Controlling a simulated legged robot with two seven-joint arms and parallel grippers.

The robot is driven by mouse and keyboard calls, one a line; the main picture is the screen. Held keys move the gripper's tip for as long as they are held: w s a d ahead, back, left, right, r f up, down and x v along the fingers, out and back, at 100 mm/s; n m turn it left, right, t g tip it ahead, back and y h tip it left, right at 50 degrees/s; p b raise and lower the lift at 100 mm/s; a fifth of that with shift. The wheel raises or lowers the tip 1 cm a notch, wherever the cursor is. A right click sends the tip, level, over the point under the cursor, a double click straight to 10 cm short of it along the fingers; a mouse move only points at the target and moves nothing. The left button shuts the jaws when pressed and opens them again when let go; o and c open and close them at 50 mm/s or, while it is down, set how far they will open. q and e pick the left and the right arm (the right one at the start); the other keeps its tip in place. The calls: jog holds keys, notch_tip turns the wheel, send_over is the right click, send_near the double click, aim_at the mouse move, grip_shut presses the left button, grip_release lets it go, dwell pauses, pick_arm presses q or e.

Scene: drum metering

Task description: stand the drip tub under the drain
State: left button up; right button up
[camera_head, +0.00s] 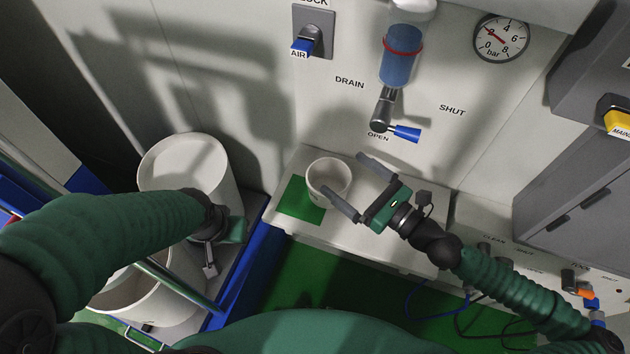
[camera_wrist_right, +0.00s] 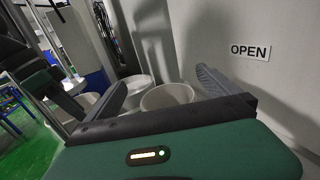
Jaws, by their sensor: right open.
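The drip tub (camera_head: 329,174), a small white round cup, stands upright on the pale ledge (camera_head: 345,232), overlapping the upper right corner of a green square (camera_head: 298,203). The drain (camera_head: 382,108) is a metal spout on the wall above, under a blue-filled sight glass (camera_head: 398,62). The tub is left of and below the spout in the picture. My right gripper (camera_head: 343,172) is open, its fingers pointing at the tub's right side. The tub (camera_wrist_right: 168,97) also shows between the fingers in the wrist view. My left gripper (camera_head: 213,240) is over the drums; its fingers are unclear.
A blue drain handle (camera_head: 407,133) points right, near the OPEN label. A large white drum (camera_head: 183,165) and an open white container (camera_head: 150,300) stand at left by a blue frame (camera_head: 240,270). A grey cabinet (camera_head: 575,205) is at right. Ledge right of the tub is partly under my gripper.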

aim_at(347, 188)
jog(key=f, duration=0.2)
jog(key=d+f+b, duration=0.1)
jog(key=f, duration=0.1)
jog(key=s+d+f+b, duration=0.1)
jog(key=f, duration=0.1)
jog(key=shift+f, duration=0.4)
jog(key=shift+w+a+r+p, duration=0.1)
jog(key=shift+w+a+p, duration=0.25)
jog(key=shift+w+a, duration=0.45)
jog(key=x, duration=0.6)
jog(key=shift+s+a+r, duration=0.15)
jog(key=shift+s+a, duration=0.15)
jog(key=shift+a, duration=0.2)
jog(key=shift+w, duration=0.15)
jog(key=shift+d, duration=0.5)
jog(key=shift+c, duration=0.3)
jog(key=shift+d, duration=0.15)
jog(key=shift+c, duration=2.3)
jog(key=shift+a, duration=0.45)
jog(key=c, duration=0.8)
pick_arm(q)
jog(key=shift+s+d+f, duration=0.35)
jog(key=shift+d+f, duration=0.05)
jog(key=shift+d, duration=0.25)
jog(key=shift+d, duration=0.1)
pick_arm(e)
jog(key=shift+d, duration=0.15)
